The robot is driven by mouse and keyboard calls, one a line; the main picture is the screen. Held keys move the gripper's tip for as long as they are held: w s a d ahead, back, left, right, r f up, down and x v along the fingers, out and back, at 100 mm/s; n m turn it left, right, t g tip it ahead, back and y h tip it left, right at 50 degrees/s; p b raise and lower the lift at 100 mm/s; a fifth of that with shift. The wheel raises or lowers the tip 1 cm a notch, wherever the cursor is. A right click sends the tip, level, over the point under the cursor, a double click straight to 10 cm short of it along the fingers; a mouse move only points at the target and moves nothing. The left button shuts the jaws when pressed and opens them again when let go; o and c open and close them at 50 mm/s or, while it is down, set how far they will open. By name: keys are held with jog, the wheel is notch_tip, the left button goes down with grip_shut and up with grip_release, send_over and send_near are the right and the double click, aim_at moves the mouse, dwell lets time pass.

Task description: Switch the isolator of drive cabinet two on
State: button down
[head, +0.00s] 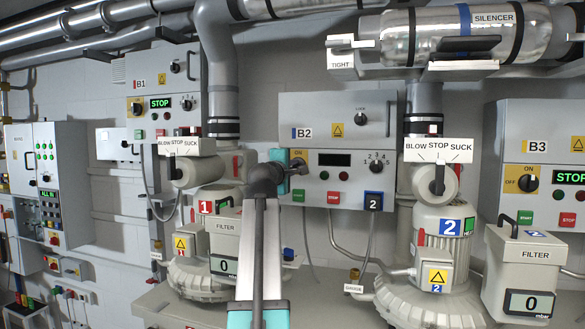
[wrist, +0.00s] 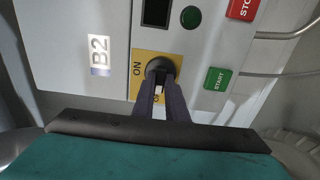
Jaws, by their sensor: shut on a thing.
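Drive cabinet two is the grey box marked B2 (head: 325,110), with a dark display (head: 334,160). Its isolator is a black rotary knob (wrist: 160,67) on a yellow plate (wrist: 138,72). My gripper (wrist: 163,84) is shut on the knob, one finger on each side. A white mark between the fingers lies on the side of the partly hidden OFF lettering; ON stands to the knob's left in the wrist view. In the head view my gripper (head: 291,169) covers the knob, and only part of the yellow plate (head: 299,155) shows.
Green START (wrist: 217,78) and red STOP (wrist: 243,9) buttons sit close by on the cabinet front. Cabinet B1 (head: 150,85) stands left and B3 (head: 540,120) right, both with lit displays. Blower two (head: 440,260) and the filter box (head: 520,260) stand in front, at right.

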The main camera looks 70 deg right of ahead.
jog(key=shift+f+m+b, duration=0.15)
jog(key=shift+m+b, duration=0.15)
jog(key=shift+b, duration=0.3)
jog(key=m+b, duration=0.2)
jog(key=b, duration=0.1)
jog(key=shift+f, duration=0.1)
jog(key=m+b, duration=0.5)
jog(key=b, duration=0.1)
jog(key=shift+s+m+b, duration=0.1)
jog(key=shift+m+b, duration=0.2)
jog(key=m+b, duration=0.5)
jog(key=shift+s, duration=0.1)
jog(key=shift+s+r+m+b, duration=0.1)
jog(key=shift+r+m+b, duration=0.05)
jog(key=shift+m+b, duration=0.95)
jog(key=shift+r+m+b, duration=0.15)
jog(key=shift+m+b, duration=0.6)
jog(key=shift+m, duration=0.55)
jog(key=c, duration=1.8)
grip_release()
jog(key=shift+r, duration=0.15)
